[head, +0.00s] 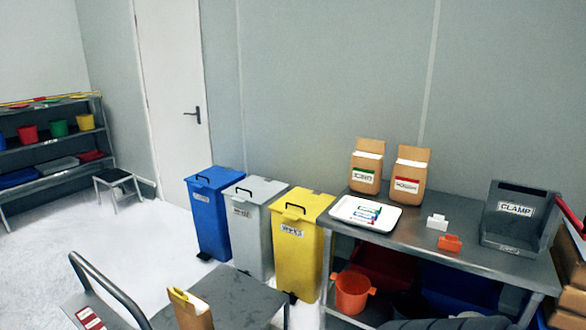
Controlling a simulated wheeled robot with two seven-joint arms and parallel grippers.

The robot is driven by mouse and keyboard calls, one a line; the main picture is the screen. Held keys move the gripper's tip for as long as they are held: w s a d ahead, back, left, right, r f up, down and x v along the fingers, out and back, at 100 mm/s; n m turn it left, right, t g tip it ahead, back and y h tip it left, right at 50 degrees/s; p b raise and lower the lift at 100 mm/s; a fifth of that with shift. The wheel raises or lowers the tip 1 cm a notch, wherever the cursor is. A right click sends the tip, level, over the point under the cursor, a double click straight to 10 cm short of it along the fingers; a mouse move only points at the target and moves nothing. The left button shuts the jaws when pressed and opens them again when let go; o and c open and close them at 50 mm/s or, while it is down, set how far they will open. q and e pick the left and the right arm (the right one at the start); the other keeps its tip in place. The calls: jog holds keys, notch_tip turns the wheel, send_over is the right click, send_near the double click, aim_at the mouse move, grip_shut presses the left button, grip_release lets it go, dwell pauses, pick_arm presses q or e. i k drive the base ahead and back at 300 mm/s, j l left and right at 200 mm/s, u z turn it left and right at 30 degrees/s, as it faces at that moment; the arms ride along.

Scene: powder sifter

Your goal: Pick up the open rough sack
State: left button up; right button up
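Two open brown paper sacks stand upright side by side near the back edge of the grey metal table (400,240). The left sack (366,174) has a label with a green band; the right sack (407,178) has a label with a red band. The lettering is too small to read surely, so I cannot tell which is the rough one. Pale contents or lining show at both mouths. Another brown sack-like thing (194,316) with a yellow edge is cut off at the bottom of the head view. Neither of my grippers is in view.
White and orange clamps (450,242) and a grey CLAMP bin (498,236) are to the right. Blue, grey and yellow bins stand left of the table. A cart platform (235,300) is in front.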

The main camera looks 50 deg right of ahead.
aim_at(409, 177)
jog(key=z, duration=2.5)
jog(key=i+j+z, duration=0.3)
jog(key=i, duration=0.2)
jog(key=i+j+z, duration=0.35)
jog(key=i, duration=0.15)
